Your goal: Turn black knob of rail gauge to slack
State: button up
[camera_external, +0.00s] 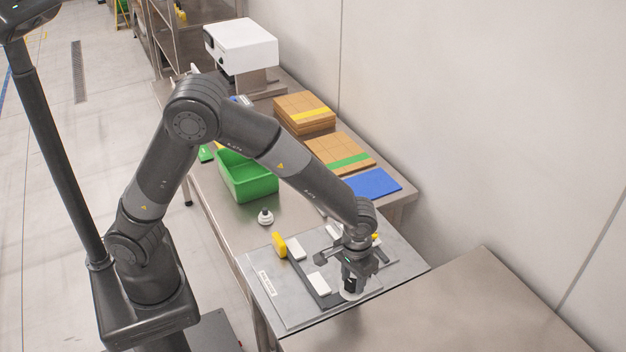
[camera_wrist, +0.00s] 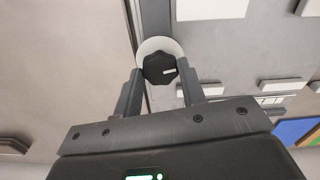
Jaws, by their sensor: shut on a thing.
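The black knob (camera_wrist: 159,69) shows in the wrist view as a lobed disc with a short white mark pointing right. It sits on a round white base (camera_wrist: 152,46), which also shows under my gripper in the external view (camera_external: 351,295). My gripper (camera_wrist: 160,82) has one finger on each side of the knob and is shut on it. In the external view my gripper (camera_external: 353,284) points down at the right front of a grey panel (camera_external: 295,312), and hides the knob there. No slack marking is readable.
The panel also bears white blocks (camera_external: 319,283), a dark rail (camera_external: 303,275), a yellow part (camera_external: 280,245) and a small label (camera_external: 267,283). A white suction-cup-like piece (camera_external: 265,217), a green bin (camera_external: 246,177), a blue pad (camera_external: 373,184) and cardboard stacks (camera_external: 340,152) lie farther back. The right-hand table (camera_external: 450,310) is bare.

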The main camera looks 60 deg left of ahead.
aim_at(353, 284)
jog(key=shift+n, duration=1.2)
jog(key=o, duration=1)
notch_tip(353, 284, up, 11)
jog(key=shift+f, duration=0.1)
